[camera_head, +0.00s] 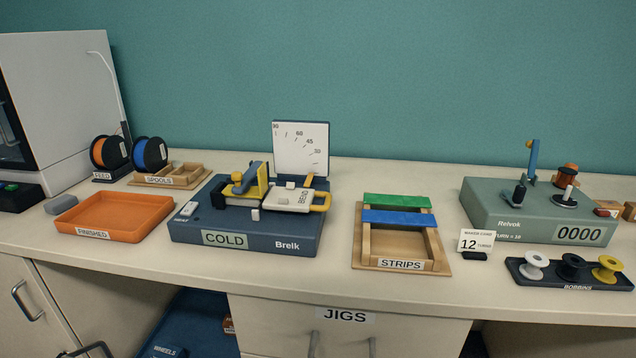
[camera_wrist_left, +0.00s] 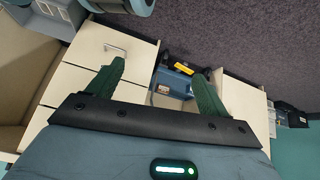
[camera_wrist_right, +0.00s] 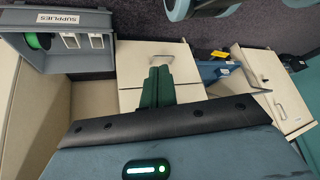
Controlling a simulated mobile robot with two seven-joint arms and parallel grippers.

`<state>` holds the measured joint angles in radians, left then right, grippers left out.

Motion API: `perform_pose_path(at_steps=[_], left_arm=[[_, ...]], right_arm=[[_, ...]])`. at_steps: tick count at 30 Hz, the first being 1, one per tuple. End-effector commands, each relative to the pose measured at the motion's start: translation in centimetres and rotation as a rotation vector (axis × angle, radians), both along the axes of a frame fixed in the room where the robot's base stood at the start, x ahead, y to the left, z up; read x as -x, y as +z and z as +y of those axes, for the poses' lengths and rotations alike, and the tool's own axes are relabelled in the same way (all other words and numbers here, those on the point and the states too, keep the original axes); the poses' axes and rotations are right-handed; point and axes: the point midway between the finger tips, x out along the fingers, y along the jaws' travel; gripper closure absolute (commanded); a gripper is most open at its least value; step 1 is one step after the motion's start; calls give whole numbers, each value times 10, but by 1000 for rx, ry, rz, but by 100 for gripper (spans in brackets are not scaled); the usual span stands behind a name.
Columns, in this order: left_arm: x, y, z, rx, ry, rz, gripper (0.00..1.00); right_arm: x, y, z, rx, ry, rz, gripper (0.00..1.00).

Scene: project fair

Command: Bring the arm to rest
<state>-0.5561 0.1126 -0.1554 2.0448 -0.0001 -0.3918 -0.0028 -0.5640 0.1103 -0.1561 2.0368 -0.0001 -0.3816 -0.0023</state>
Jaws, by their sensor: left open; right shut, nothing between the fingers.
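My left gripper (camera_wrist_left: 158,92) shows in the left wrist view with its two green fingers wide apart and nothing between them. It is open. My right gripper (camera_wrist_right: 161,84) shows in the right wrist view with its green fingers together and nothing held. Neither gripper shows in the head view. Both wrist views look toward the cabinet fronts and the floor, and no finger is seen touching anything.
The counter holds an orange FINISHED tray (camera_head: 115,228), a bender (camera_head: 245,243) marked COLD, a wooden STRIPS tray (camera_head: 401,270) with green and blue strips, a winder (camera_head: 540,232) reading 0000, and a bobbin holder (camera_head: 566,281). A SUPPLIES bin (camera_wrist_right: 78,55) stands near my right wrist.

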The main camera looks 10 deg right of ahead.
Motion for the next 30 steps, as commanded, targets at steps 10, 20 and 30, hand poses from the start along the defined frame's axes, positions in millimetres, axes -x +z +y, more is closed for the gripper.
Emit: perform_pose_path(at_steps=[10,20,30], left_arm=[[-39,94,1,0,3,-123,21],[-62,138,5,-7,3,-206,21],[-59,133,8,-14,-5,-194,21]], right_arm=[[-38,91,-4,8,1,-116,100],[-68,140,-7,12,2,-211,100],[-66,137,-7,13,1,-204,100]])
